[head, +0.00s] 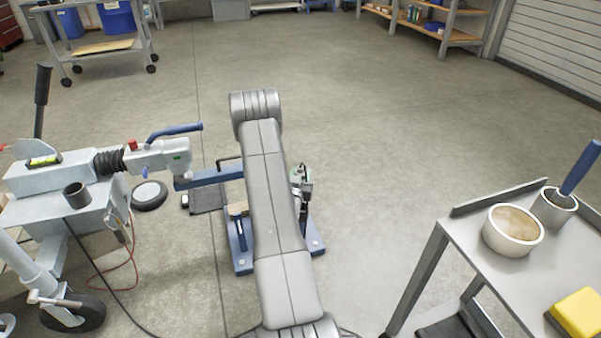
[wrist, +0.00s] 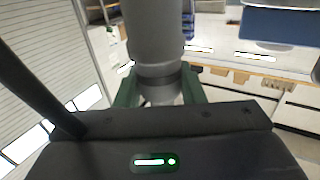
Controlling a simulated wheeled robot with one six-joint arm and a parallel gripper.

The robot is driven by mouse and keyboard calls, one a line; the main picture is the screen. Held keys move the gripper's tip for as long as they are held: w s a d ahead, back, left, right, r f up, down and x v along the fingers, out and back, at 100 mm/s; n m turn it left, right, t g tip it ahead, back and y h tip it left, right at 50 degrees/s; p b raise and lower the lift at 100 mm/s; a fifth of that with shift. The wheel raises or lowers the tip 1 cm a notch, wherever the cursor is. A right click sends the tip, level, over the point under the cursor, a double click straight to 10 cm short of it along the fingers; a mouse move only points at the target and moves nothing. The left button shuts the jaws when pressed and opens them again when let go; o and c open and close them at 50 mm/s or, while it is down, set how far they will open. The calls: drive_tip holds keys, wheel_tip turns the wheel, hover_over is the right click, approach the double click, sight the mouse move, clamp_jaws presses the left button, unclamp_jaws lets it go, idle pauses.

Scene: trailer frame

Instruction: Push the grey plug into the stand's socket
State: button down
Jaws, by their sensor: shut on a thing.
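In the wrist view, my gripper (wrist: 158,92) has its green fingers closed on both sides of a grey cylinder, the grey plug (wrist: 154,38). A darker band runs round the plug near the fingers. The plug's far end is out of that view. In the head view, a blue stand (head: 243,264) is on the floor in the middle, largely hidden behind my grey arm. I cannot make out its socket. Small green and dark parts show just right of my arm there, too small to tell plug from gripper.
A trailer coupling (head: 160,156) with a blue handle reaches in from the left, beside the stand. A thin cable hangs from the trailer. A grey cart (head: 470,243) at the right carries a bowl (head: 513,231), a cup (head: 554,208) and a yellow block (head: 578,314).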

drive_tip(key=shift+f, duration=2.35)
drive_tip(key=shift+f, duration=0.15)
drive_tip(key=shift+f, duration=0.4)
drive_tip(key=shift+f, duration=0.1)
drive_tip(key=shift+f, duration=0.65)
drive_tip(key=shift+f, duration=0.1)
drive_tip(key=shift+f, duration=1)
drive_tip(key=c, duration=0.9)
unclamp_jaws()
drive_tip(key=shift+f, duration=0.1)
drive_tip(key=shift+o, duration=0.2)
